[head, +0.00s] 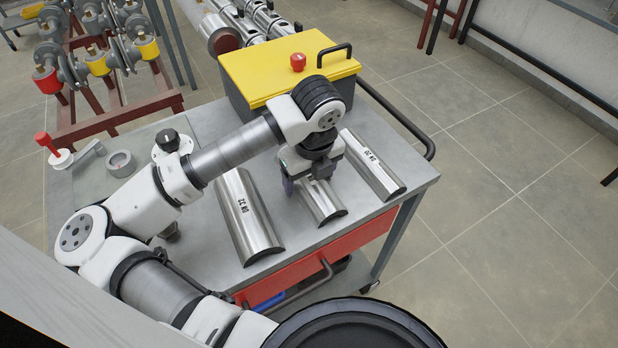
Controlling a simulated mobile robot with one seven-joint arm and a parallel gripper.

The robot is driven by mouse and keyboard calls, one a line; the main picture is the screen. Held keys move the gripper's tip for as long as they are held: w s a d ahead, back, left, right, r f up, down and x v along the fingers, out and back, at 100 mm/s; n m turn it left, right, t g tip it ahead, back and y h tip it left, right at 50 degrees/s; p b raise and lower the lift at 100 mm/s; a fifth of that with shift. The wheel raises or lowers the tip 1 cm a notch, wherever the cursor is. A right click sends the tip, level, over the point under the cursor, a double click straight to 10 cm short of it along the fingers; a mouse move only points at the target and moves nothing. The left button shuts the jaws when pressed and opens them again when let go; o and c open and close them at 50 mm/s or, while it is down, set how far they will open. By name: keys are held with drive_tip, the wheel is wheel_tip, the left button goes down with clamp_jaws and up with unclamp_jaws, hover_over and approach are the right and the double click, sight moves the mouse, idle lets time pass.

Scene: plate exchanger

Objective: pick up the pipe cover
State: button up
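Three silver half-round pipe covers lie side by side on the grey top of a cart (200,236). The left cover (246,218) is the widest and has a dark label that seems to read DN 32. The right cover (372,164) has a label that seems to read DN 20. The middle cover (325,206) is partly hidden under my gripper (308,184). My gripper points down over the middle cover, with a dark finger at its left side. Whether the fingers touch the cover or grip it cannot be made out.
A yellow-lidded toolbox (272,68) stands behind the covers. A black cart handle (405,122) runs along the right. A grey ring (121,163) and a red-handled part (52,150) sit at the cart's left. Pipes and a valve rack stand behind. Open floor lies right.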

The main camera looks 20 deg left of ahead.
drive_tip(key=c, duration=0.7)
drive_tip(key=shift+o, duration=0.2)
drive_tip(key=shift+r, duration=0.1)
